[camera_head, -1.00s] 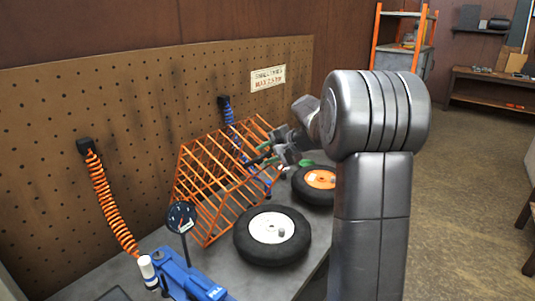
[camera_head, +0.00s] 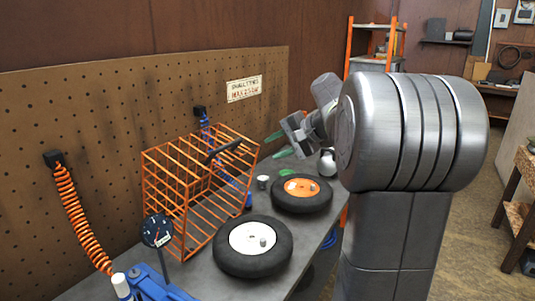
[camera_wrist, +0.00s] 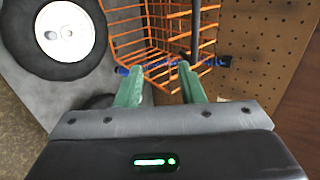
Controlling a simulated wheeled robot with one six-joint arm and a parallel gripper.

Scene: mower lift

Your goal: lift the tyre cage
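The tyre cage (camera_head: 180,195) is an orange wire box standing on the grey bench, in front of the pegboard. It has a dark handle (camera_head: 224,152) across its top. My gripper (camera_head: 278,144) is to the right of the cage, apart from it and empty, with its green fingers spread. In the wrist view my gripper (camera_wrist: 162,86) is open, and the cage (camera_wrist: 160,38) lies beyond the fingertips. The dark handle (camera_wrist: 195,28) shows as a bar in front of the cage's wires there.
A white-hubbed tyre (camera_head: 252,247) and an orange-hubbed tyre (camera_head: 301,193) lie flat to the cage's right. A gauge (camera_head: 157,231) and a blue tool (camera_head: 160,286) stand in front. Orange (camera_head: 82,219) and blue (camera_head: 205,128) coiled hoses hang from the pegboard.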

